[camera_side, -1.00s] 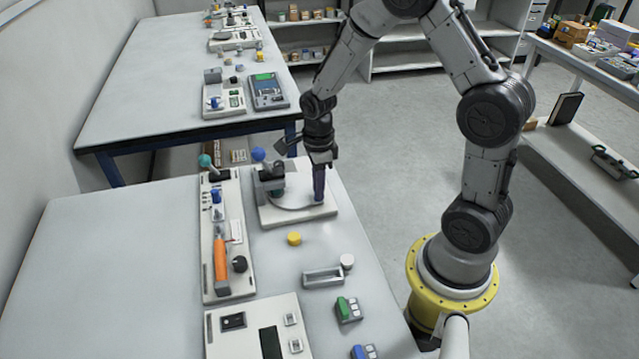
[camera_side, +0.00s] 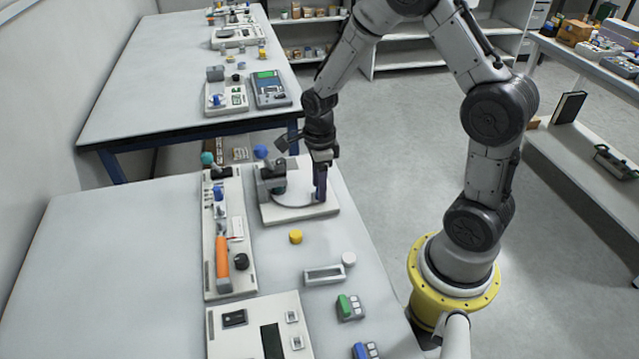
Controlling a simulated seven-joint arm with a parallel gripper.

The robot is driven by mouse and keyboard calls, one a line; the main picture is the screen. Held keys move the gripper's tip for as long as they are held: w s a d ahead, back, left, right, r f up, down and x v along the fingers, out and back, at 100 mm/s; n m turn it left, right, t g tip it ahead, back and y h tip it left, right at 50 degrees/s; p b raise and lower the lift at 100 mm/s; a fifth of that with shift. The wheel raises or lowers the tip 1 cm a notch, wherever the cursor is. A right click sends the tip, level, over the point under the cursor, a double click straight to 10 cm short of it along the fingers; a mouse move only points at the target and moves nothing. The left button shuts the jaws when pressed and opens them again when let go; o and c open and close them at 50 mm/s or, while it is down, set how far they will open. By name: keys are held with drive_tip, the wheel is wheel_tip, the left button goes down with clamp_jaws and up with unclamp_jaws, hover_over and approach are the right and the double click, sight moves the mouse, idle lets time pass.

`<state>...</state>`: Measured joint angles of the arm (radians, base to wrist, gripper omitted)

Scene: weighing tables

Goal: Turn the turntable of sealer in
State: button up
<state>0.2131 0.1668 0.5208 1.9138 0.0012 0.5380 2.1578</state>
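The sealer (camera_side: 318,211) stands near the far end of the near table, with a flat pale base. A dark grey head (camera_side: 268,178) rises on the left side of its base. A pale round surface, which looks like the turntable (camera_side: 292,198), is partly hidden behind the head. A dark blue-purple upright piece (camera_side: 320,184) stands at the right side of the round surface. My gripper (camera_side: 320,163) points down right at the top of this upright piece. The fingers are dark and small here, so I cannot tell whether they are closed on it.
A long panel with an orange handle (camera_side: 222,258) lies left of the sealer. A yellow knob (camera_side: 295,237), a pale bracket (camera_side: 324,275) and a white round piece (camera_side: 348,259) sit nearer. The table's left part (camera_side: 110,260) is bare. Another table (camera_side: 160,80) stands beyond.

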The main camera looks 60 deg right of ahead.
wheel_tip(320, 180, up, 14)
idle(0.7)
drive_tip(key=shift+a, duration=0.1)
drive_tip(key=s+a+r+n+t, duration=0.4)
drive_tip(key=s+a+r+n, duration=0.15)
drive_tip(key=r, duration=0.45)
drive_tip(key=s+a+f+n+t, duration=0.1)
drive_tip(key=s+f+n, duration=0.1)
drive_tip(key=s+n, duration=0.9)
drive_tip(key=shift+s+a+n+t, duration=0.3)
drive_tip(key=shift+s+n, duration=0.1)
drive_tip(key=shift+n, duration=4.95)
drive_tip(key=shift+c, duration=0.3)
